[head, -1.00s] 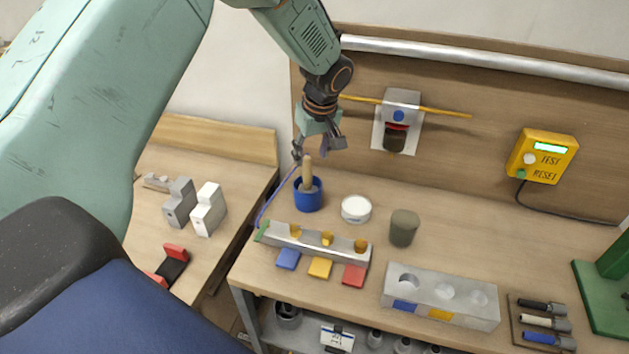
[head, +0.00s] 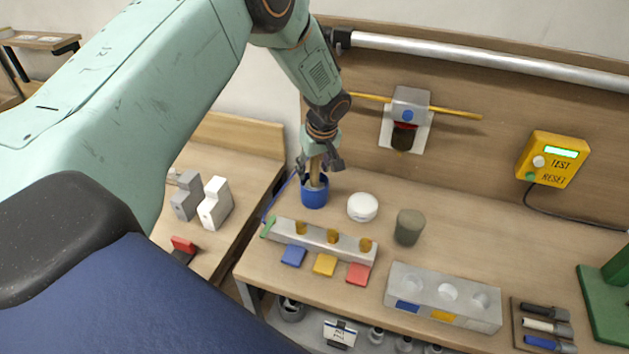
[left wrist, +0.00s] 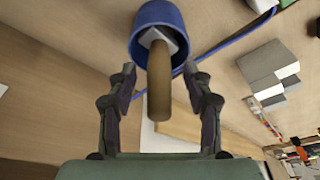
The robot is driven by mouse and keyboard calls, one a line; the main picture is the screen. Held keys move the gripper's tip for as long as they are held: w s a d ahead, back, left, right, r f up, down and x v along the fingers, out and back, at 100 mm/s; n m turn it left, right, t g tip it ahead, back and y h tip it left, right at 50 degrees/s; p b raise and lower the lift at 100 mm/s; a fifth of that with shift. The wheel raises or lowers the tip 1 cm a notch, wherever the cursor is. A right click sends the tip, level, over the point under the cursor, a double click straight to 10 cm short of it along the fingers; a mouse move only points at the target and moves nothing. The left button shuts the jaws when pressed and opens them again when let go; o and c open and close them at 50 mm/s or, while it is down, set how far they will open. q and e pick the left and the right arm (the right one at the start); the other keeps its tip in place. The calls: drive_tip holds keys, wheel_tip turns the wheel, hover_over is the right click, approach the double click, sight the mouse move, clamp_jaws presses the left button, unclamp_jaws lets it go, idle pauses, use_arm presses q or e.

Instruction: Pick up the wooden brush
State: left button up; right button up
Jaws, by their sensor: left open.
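The wooden brush (head: 315,172) stands handle up in a blue cup (head: 314,197) at the back left of the workbench. In the left wrist view its tan handle (left wrist: 159,85) points toward my palm, and the blue cup (left wrist: 143,18) is beyond it. My left gripper (head: 320,166) is open just above the cup. In the left wrist view its two fingers (left wrist: 159,85) stand on either side of the handle, with a gap on each side. The bristle end is hidden inside the cup. My right gripper is not in view.
A white round tub (head: 362,207) and a grey-green cylinder (head: 409,227) stand right of the cup. A metal rack with yellow pegs (head: 335,243) lies in front. A thin blue cord (left wrist: 225,45) runs by the cup. A dispenser (head: 407,115) hangs on the back panel.

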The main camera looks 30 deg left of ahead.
use_arm(q)
drive_tip(key=shift+s, duration=0.1)
drive_tip(key=shift+c, duration=0.3)
drive_tip(key=shift+d+r, duration=0.1)
drive_tip(key=shift+d, duration=0.1)
drive_tip(key=c, duration=0.3)
drive_tip(key=shift+a, duration=0.15)
drive_tip(key=c, duration=0.4)
clamp_jaws()
